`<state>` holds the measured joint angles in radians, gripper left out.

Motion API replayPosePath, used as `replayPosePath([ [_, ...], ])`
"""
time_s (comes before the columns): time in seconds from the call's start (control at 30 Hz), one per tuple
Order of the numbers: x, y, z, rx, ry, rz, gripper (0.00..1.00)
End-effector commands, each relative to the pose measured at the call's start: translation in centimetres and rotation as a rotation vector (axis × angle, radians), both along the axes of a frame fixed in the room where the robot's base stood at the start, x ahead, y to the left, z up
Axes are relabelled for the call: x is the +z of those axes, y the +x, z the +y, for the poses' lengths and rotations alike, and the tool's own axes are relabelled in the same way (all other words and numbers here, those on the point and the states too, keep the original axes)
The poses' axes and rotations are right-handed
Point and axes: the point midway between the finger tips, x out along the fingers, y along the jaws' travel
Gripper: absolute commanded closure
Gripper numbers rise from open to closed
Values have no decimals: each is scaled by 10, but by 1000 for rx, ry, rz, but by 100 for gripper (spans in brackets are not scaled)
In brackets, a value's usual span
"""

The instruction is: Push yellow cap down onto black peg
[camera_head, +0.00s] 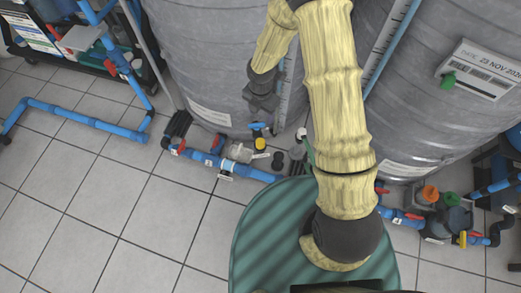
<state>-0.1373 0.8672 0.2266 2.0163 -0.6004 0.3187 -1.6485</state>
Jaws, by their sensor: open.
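A small yellow cap (260,143) shows low between the two big tanks, just below a blue part (258,126). It is too small to tell whether it sits on a peg. Short black pieces (278,158) stand to its right; I cannot tell which one is the peg. My gripper (260,108) is the dark end of my yellow-sleeved arm. It points down above the yellow cap in the picture, apart from it, and is open with nothing visible in it. Its fingers are small and hard to make out against the grey tank.
Grey tanks (215,55) stand behind on the left and right (450,110). Blue pipes (255,173) with valves run along the floor before them. Orange and green caps (430,193) are at the right. A rack (85,45) is at upper left.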

Motion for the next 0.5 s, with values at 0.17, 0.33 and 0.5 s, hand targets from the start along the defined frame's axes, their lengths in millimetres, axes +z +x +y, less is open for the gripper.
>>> replayPosePath([
  [0.17, -23, 1, 7, 92, 5, 6, 39],
  [0.33, -21, 1, 6, 92, 4, 7, 39],
  [0.5, -25, 1, 6, 90, 4, 7, 39],
])
